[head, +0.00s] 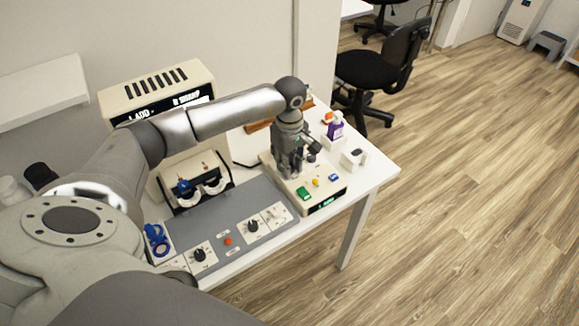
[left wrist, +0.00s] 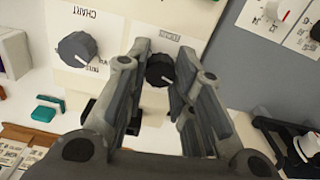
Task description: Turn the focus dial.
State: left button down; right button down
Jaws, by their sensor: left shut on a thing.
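My left gripper (head: 297,168) reaches down over a cream box (head: 326,186) at the far right end of the white table. In the left wrist view its two fingers (left wrist: 163,58) are on either side of a small black dial (left wrist: 160,72) with a white pointer line, shut on it. The label above this dial is upside down and too small to read surely; I take it as the focus dial. A larger grey dial (left wrist: 77,49) beside it is marked CHART. In the head view the gripper hides the dials. My right gripper is not in view.
The box bears green (head: 303,193), yellow and blue buttons. A grey panel (head: 228,222) with black knobs and a red button lies left of it. A cream lightbox (head: 158,93) stands behind. A purple-labelled bottle (head: 335,125) stands near the right edge.

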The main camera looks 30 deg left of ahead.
pick_arm(q)
jog(key=shift+n+b, duration=0.6)
jog(key=shift+n, duration=0.9)
jog(key=c, duration=1.2)
grip_release()
jog(key=shift+r, duration=0.2)
notch_tip(320, 180, up, 12)
jog(key=shift+f, duration=0.15)
jog(key=shift+f, duration=0.1)
